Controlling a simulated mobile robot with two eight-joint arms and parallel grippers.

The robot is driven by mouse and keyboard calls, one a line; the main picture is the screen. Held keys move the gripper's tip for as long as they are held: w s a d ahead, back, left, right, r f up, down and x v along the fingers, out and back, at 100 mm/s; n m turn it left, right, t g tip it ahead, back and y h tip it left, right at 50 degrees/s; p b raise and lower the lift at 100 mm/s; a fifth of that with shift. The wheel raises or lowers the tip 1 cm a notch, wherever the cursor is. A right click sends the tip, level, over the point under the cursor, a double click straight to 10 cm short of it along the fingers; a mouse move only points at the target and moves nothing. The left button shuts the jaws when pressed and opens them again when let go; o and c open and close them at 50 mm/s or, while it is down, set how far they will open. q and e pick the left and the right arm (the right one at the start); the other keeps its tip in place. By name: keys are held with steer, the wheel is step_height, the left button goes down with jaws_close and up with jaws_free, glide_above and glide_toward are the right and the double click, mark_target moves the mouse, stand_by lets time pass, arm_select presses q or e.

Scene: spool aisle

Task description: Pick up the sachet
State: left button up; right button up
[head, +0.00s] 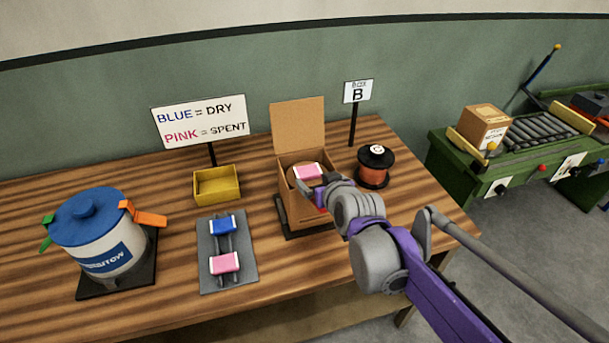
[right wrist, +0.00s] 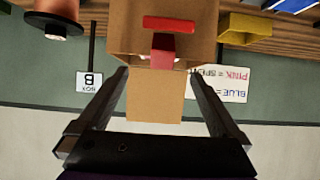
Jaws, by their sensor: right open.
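A pink sachet with white ends (head: 308,171) shows at the open top of the cardboard box (head: 296,210), over a brown round thing inside. In the right wrist view a reddish-pink block (right wrist: 162,47), likely that sachet, shows at the box mouth, between and beyond my fingers. My right gripper (head: 316,188) is open and empty at the box's front right; its two fingers spread wide in the right wrist view (right wrist: 160,78). A blue sachet (head: 222,226) and another pink sachet (head: 225,263) lie on a grey rack (head: 208,275). My left gripper is out of view.
A yellow bin (head: 217,186) stands behind the rack. A copper spool (head: 374,168) stands right of the box, before the BOX B sign (head: 358,91). A blue-lidded drum (head: 97,238) is at left. The sign (head: 200,121) reads blue dry, pink spent. The box flap stands up.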

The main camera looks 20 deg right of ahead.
mark_target(308, 172)
steer(key=x, duration=0.8)
steer(key=shift+w, duration=0.15)
